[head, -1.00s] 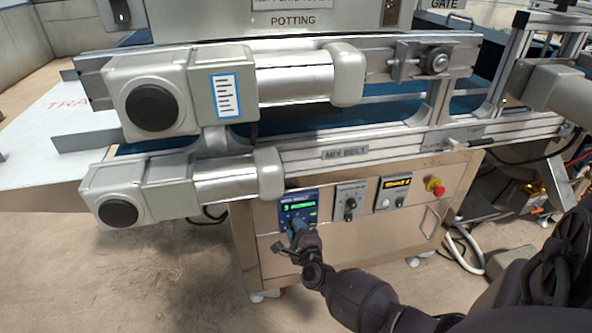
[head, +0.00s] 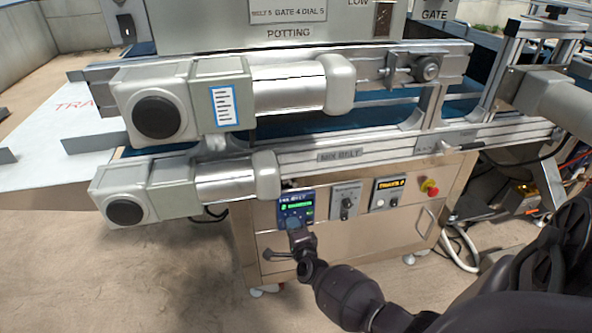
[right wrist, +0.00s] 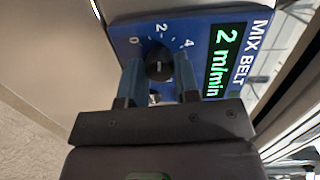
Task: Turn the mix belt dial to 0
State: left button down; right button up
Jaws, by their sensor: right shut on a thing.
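The mix belt dial (right wrist: 159,66) is a small black round knob on a blue panel (head: 296,204) on the front of the steel cabinet. The panel's scale shows 0, 2 and 4, and its green display (right wrist: 224,60) reads 2 m/min. My right gripper (head: 293,226) reaches the panel from below. In the right wrist view its two blue fingers stand on either side of the knob, shut on it. The fingers hide part of the scale. In the head view the gripper hides the knob. My left gripper is not in view.
Right of the panel are a grey dial panel (head: 346,200), another panel with a yellow display (head: 388,191) and a red stop button (head: 430,187). The lower motor (head: 150,191) juts out at upper left. The floor in front is clear.

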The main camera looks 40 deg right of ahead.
pick_arm(q)
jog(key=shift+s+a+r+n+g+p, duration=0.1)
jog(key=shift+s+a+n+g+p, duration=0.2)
jog(key=shift+p, duration=0.5)
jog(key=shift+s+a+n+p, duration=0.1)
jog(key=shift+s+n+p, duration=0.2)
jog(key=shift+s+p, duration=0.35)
pick_arm(e)
jog(key=shift+a+n+g+h, duration=0.1)
jog(key=shift+n+g+h, duration=0.2)
jog(key=shift+n, duration=2.05)
jog(key=shift+n+g+h, duration=0.1)
jog(key=shift+n+g, duration=0.3)
jog(key=shift+n, duration=1.95)
jog(key=shift+n, duration=0.3)
jog(key=o, duration=0.9)
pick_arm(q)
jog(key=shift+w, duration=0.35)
